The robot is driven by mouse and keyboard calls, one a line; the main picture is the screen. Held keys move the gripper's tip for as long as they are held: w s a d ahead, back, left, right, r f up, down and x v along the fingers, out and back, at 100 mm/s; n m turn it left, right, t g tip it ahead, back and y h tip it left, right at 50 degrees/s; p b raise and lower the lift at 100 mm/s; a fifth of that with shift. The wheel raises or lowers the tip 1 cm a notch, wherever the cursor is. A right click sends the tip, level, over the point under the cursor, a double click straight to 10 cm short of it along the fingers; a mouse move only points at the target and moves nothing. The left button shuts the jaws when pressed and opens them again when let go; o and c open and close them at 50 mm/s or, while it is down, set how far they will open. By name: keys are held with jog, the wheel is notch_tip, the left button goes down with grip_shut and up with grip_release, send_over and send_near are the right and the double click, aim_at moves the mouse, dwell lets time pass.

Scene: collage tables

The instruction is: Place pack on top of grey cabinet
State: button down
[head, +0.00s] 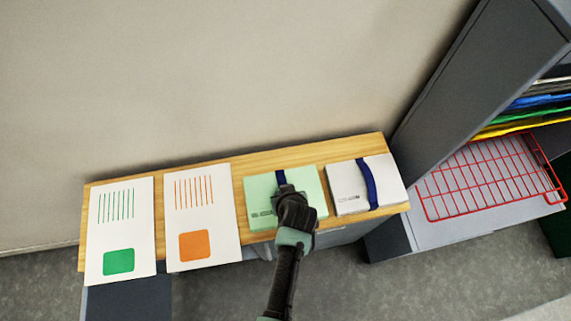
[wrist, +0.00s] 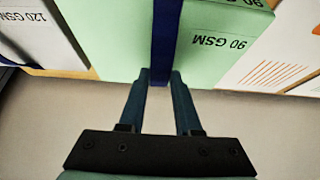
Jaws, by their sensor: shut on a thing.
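A light green pack (head: 258,205) with a blue band, marked 90 GSM in the wrist view (wrist: 218,60), is at the wooden top, between a white pack and a paper sheet. My gripper (head: 290,190) is over its middle. In the wrist view my gripper's fingertips (wrist: 160,76) are closed at the blue band (wrist: 165,40). I cannot tell whether the pack rests on the top or is slightly raised. A low unit with grey fronts (head: 345,233) is under the wooden top. A tall dark grey cabinet (head: 470,75) stands at the right.
A white pack (head: 345,187) with a blue band lies right of the green one. Sheets with green (head: 118,262) and orange (head: 195,245) squares lie left, overhanging the wooden top (head: 245,162). A red wire tray (head: 490,175) sits on a grey surface at the right.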

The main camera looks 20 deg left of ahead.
jog(key=shift+w+f, duration=0.25)
jog(key=shift+f, duration=0.45)
jog(key=shift+f, duration=0.15)
jog(key=c, duration=1)
grip_release()
jog(key=shift+s+f, duration=0.15)
jog(key=shift+s, duration=0.05)
jog(key=o, duration=0.4)
